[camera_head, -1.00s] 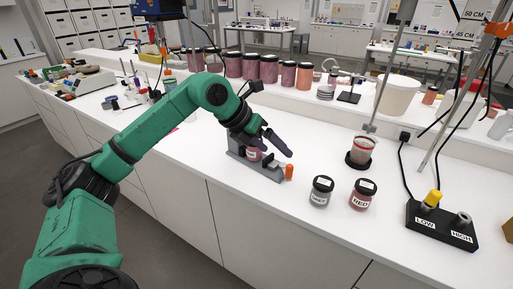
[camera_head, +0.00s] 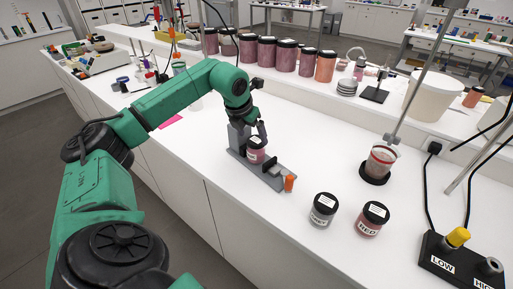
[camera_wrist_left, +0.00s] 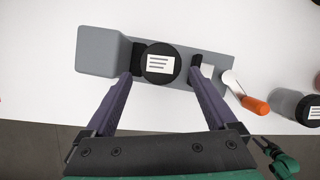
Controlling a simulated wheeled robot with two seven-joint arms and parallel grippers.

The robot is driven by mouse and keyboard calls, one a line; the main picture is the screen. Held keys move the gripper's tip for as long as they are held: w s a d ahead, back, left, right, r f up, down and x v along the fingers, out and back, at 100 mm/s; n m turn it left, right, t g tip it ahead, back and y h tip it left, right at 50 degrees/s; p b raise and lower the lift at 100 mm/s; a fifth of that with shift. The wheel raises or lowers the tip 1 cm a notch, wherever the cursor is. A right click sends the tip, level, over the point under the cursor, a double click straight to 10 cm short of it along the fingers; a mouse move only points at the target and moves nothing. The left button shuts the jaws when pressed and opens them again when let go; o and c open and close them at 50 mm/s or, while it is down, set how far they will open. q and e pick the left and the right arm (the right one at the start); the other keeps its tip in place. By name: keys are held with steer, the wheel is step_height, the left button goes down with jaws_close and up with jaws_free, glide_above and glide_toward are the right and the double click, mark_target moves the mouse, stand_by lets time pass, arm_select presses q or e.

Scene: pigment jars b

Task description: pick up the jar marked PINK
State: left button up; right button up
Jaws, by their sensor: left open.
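A jar with a black lid and pinkish contents (camera_head: 256,150) stands upright in a grey clamp fixture (camera_head: 267,178); the writing on its front label is too small to read. In the left wrist view the jar's round black lid (camera_wrist_left: 161,64) bears a white label and sits between the fixture's dark jaws (camera_wrist_left: 211,66). In the wrist view the left gripper (camera_wrist_left: 163,76) is open, one finger to each side of the lid, with gaps.
An orange-handled lever (camera_head: 289,183) is at the fixture's right end. A grey jar (camera_head: 323,211) and a jar marked RED (camera_head: 371,219) stand to the right. Several jars line the back shelf.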

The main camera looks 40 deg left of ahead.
mark_target(255, 140)
arm_select(q)
steer(key=p+x, duration=0.2)
steer(key=x, duration=0.2)
steer(key=shift+w+f, duration=0.15)
steer(key=shift+w, duration=0.05)
steer(key=shift+f, duration=0.3)
steer(key=shift+w+f, duration=0.1)
steer(key=shift+f, duration=0.05)
steer(key=c, duration=1.2)
steer(key=shift+c, duration=0.2)
arm_select(e)
steer(key=shift+w+r, duration=1)
steer(key=shift+r, duration=0.2)
arm_select(q)
steer(key=shift+r, duration=0.2)
